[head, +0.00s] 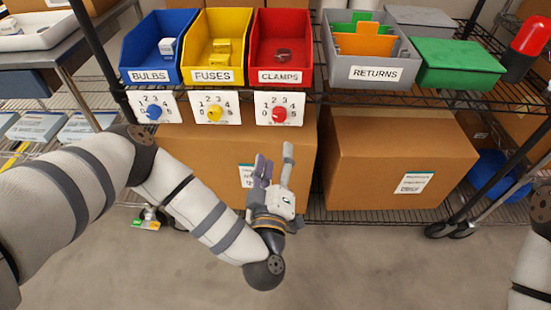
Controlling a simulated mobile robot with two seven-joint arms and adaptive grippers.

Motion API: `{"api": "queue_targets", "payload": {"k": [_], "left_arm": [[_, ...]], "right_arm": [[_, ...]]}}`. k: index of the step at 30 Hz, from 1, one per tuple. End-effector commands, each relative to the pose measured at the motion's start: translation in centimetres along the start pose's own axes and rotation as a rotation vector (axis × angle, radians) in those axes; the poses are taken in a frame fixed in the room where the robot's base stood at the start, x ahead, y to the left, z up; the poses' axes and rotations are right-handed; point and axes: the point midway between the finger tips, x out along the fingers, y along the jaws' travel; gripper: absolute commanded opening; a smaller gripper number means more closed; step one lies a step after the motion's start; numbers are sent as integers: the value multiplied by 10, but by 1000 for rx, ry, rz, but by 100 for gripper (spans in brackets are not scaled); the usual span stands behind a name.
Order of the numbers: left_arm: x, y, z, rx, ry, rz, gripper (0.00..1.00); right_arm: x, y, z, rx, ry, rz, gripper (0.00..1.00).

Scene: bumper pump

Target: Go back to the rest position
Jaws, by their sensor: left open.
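My left gripper (275,172) is open and empty, with its fingers pointing up in front of a cardboard box (215,150). It is below the shelf edge, under the white dial card with the red knob (280,115), and apart from it. My left arm reaches in from the left side. Part of my right arm shows at the right edge of the head view, but its gripper is out of the picture.
On the shelf stand a blue BULBS bin (156,49), a yellow FUSES bin (216,48), a red CLAMPS bin (281,48) and a grey RETURNS bin (374,72). A green-lidded box (458,65) is to the right. A second cardboard box (372,160) sits below. The front floor (370,260) is clear.

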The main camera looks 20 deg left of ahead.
Motion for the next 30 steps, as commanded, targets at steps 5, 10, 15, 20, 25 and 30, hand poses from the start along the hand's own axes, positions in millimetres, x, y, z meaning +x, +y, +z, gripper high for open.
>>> {"api": "queue_targets", "payload": {"k": [5, 10, 15, 20, 25, 30], "left_arm": [[0, 0, 0, 0, 0, 1, 51], [0, 0, 0, 0, 0, 1, 51], [-24, 7, 35, 42, -207, 33, 51], [-141, -28, 106, 250, -844, 31, 51], [-272, -122, 72, 524, -1397, -178, 51], [-346, -183, -14, 700, -1683, -462, 51]], "right_arm": [[0, 0, 0, 0, 0, 0, 40], [0, 0, 0, 0, 0, 0, 40], [-6, 0, -2, 0, 14, -1, 40], [-20, 0, -10, 1, 53, -3, 40], [-34, -1, -16, 1, 89, -4, 40], [-42, -1, -20, 1, 112, -5, 40]]}}
